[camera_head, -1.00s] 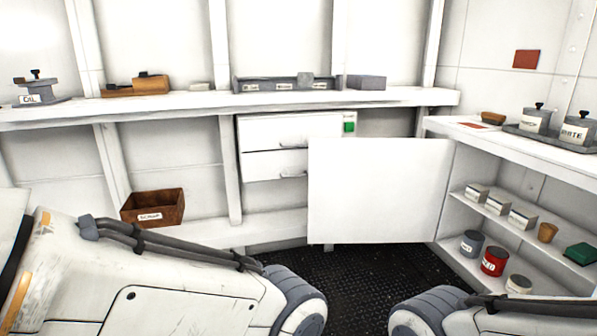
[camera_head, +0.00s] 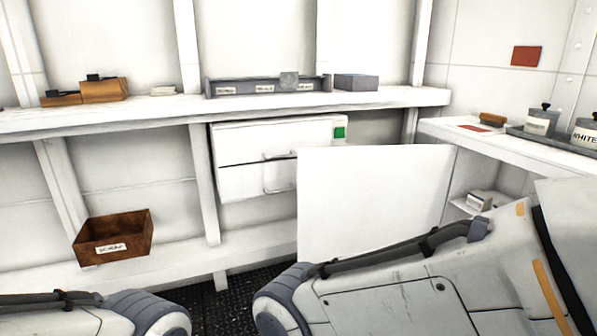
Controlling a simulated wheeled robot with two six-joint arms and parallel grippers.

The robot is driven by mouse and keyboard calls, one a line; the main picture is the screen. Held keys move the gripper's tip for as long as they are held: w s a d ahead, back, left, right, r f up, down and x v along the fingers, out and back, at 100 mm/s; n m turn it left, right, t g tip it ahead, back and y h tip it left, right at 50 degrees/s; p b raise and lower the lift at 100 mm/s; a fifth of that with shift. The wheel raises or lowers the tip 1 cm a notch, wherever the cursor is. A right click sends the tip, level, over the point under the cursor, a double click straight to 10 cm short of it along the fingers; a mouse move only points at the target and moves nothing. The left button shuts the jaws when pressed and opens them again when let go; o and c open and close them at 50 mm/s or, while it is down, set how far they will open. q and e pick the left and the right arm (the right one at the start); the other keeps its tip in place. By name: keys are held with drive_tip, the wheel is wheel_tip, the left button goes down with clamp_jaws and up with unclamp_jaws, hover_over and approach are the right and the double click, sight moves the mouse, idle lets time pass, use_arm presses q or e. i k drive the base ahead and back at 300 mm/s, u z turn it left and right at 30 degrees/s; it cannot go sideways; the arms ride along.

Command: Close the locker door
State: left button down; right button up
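The white locker door (camera_head: 372,200) stands open in the middle of the head view. It swings out from the left side of the locker (camera_head: 468,180) under the right-hand counter. My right arm crosses in front of the lower right of the door and hides most of the locker's inside. A small pale box on a locker shelf still shows. My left arm shows only at the lower left edge. Neither gripper is in view, and I cannot tell whether an arm touches the door.
White drawers (camera_head: 265,158) with a green label hang left of the door. A brown crate (camera_head: 114,238) sits on the lower shelf. The back shelf (camera_head: 180,112) holds a grey tray (camera_head: 268,86) and blocks. Canisters (camera_head: 540,121) stand on the right counter. Dark floor (camera_head: 240,291) shows between my arms.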

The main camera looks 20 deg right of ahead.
sight(356, 199)
drive_tip(key=z, duration=0.05)
drive_tip(key=i, duration=0.65)
drive_tip(key=z, duration=0.85)
drive_tip(key=i, duration=0.55)
drive_tip(key=z, duration=0.55)
